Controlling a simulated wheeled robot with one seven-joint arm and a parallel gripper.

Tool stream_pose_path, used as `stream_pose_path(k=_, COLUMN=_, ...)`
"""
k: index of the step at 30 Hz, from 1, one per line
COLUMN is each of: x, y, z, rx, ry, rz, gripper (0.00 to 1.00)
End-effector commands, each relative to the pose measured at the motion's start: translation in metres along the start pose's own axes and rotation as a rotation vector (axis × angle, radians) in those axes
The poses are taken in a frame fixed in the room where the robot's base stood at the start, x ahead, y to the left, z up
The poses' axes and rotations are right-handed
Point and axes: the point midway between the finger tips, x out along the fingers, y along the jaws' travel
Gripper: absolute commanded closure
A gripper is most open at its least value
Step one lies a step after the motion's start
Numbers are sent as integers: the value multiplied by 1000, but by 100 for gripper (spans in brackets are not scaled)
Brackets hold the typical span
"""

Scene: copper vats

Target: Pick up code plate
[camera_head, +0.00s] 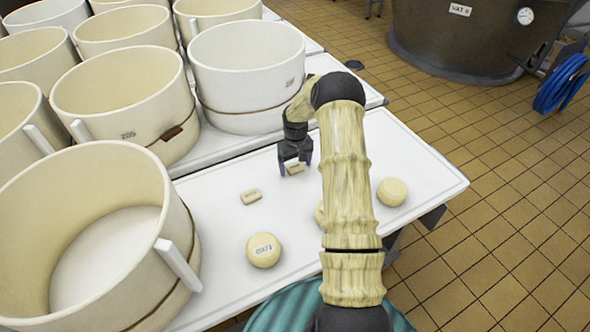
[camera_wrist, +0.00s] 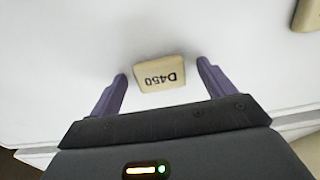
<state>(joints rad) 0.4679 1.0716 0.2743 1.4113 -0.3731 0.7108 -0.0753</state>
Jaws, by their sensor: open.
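A small cream code plate (camera_wrist: 160,73) lies on the white table between the spread fingers of my gripper (camera_wrist: 161,75) in the wrist view. Its dark marking reads D450, upside down in that view. The fingers are open, with a gap on both sides of the plate. In the head view the plate (camera_head: 295,169) is partly hidden under my gripper (camera_head: 294,163). A second small cream plate (camera_head: 251,196) lies to the left and nearer on the table; its marking is too small to read.
Round cheese-like pieces lie on the white table (camera_head: 420,165): one with a label (camera_head: 263,250), one at right (camera_head: 392,192), one mostly hidden behind my arm. Large cream tubs (camera_head: 125,95) crowd the left. A copper vat (camera_head: 450,40) and a blue hose (camera_head: 562,85) stand beyond.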

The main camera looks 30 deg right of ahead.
Motion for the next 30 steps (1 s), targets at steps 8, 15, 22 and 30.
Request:
stream_pose_path(k=8, x=1, y=0, z=0, rx=0, ry=1, rz=1, gripper=18)
stream_pose_path(k=15, x=1, y=0, z=0, rx=0, ry=1, rz=1, gripper=18)
stream_pose_path(k=22, x=1, y=0, z=0, rx=0, ry=1, rz=1, gripper=57)
stream_pose_path(k=30, x=0, y=0, z=0, rx=1, ry=1, rz=1, gripper=67)
